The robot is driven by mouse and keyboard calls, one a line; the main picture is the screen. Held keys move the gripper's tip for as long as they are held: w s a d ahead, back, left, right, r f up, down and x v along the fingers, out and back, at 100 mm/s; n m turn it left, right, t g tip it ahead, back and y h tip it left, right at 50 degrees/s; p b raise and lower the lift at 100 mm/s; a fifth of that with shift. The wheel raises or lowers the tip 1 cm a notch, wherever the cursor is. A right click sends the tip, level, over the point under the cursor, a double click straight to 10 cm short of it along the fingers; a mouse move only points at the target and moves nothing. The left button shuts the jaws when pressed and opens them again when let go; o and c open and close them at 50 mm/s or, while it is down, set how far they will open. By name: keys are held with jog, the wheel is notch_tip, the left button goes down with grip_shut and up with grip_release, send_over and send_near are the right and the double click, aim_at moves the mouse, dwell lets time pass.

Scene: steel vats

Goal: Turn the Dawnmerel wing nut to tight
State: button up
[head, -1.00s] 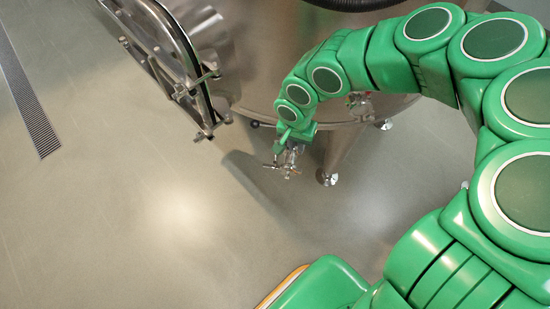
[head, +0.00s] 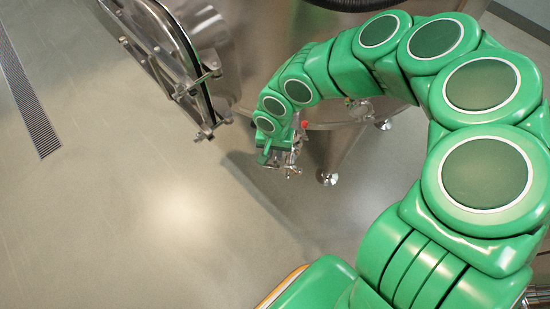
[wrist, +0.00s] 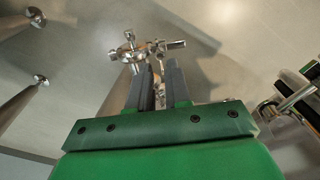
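My gripper (head: 275,158) is low under the steel vat, by its bottom outlet. In the wrist view my gripper (wrist: 162,72) is open, with two dark fingers apart. A small bright metal fitting (wrist: 130,52) with a round clamp lies just beyond the left fingertip, and a short bar (wrist: 172,44) points right from it. A thin shiny metal piece (wrist: 160,84) shows in the gap between the fingers; I cannot tell whether it is the Dawnmerel wing nut or whether a finger touches it. No name label is readable. In the head view my arm partly hides the outlet fitting (head: 292,170).
The steel vat (head: 265,40) stands above on legs with round feet (head: 327,178). An open round hatch door (head: 165,55) with clamp hardware (head: 205,75) hangs at left. A floor drain (head: 30,105) is far left. The floor (head: 150,220) in front is clear.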

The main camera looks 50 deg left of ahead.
aim_at(275, 162)
jog(key=shift+f, duration=2.25)
grip_shut()
